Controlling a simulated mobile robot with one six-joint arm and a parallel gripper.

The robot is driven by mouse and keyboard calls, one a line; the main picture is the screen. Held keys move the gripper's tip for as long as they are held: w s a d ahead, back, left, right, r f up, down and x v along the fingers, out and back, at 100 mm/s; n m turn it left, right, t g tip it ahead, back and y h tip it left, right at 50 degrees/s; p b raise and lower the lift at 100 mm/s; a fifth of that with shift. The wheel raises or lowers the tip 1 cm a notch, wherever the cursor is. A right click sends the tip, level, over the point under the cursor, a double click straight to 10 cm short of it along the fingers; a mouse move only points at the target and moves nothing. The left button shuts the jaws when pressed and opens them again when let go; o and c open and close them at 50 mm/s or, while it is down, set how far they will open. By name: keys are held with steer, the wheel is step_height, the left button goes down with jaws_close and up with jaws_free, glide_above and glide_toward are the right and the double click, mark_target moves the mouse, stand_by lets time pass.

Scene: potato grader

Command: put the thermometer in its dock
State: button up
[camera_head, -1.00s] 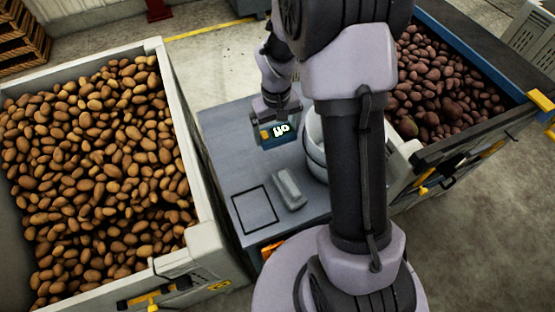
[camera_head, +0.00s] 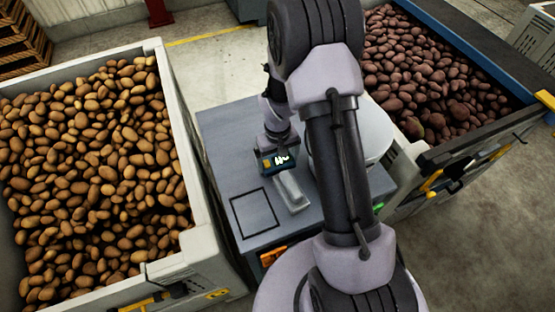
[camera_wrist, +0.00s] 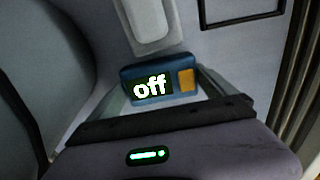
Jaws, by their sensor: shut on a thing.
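The thermometer (camera_head: 276,161) is a small blue unit with a dark display and an orange patch. In the wrist view the thermometer (camera_wrist: 158,87) reads "off". My gripper (camera_head: 274,158) is shut on it and holds it just behind the dock. The dock (camera_head: 292,192) is a pale grey, narrow block with a raised rim, lying on the grey table top (camera_head: 225,150). In the wrist view the dock (camera_wrist: 150,22) is at the top, apart from the thermometer. The thermometer's underside is hidden.
A black square outline (camera_head: 254,213) marks the table left of the dock. A white round container (camera_head: 372,135) stands to the right, partly behind my arm. A bin of brown potatoes (camera_head: 172,110) is at left, and a bin of reddish potatoes (camera_head: 480,150) at right.

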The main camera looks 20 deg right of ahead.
steer(key=o, duration=1.1)
steer(key=shift+f, duration=0.1)
steer(key=s+a+r+m+t+p, duration=0.1)
steer(key=s+a+r+p, duration=0.1)
steer(key=r, duration=1.1)
steer(key=s+a+r+m+t+p, duration=0.1)
steer(key=s+a+r+p, duration=0.1)
steer(key=r, duration=1.1)
steer(key=s+a+r+m+t+y, duration=0.1)
steer(key=s+a+r+t, duration=0.15)
steer(key=s+r, duration=0.45)
steer(key=s+a+r+m+t+y, duration=0.1)
steer(key=s+a+r, duration=0.3)
steer(key=s, duration=0.5)
steer(key=n+g+h+b, duration=0.2)
steer(key=n+g+b, duration=0.15)
steer(key=g, duration=0.25)
glide_above(278, 161)
step_height(278, 161, down, 19)
steer(key=shift+n+t, duration=0.25)
step_height(278, 161, down, 12)
steer(key=b, duration=0.5)
steer(key=shift+r, duration=0.2)
step_height(278, 161, down, 6)
steer(key=b, duration=0.3)
steer(key=shift+w+r, duration=0.1)
steer(key=shift+r, duration=0.15)
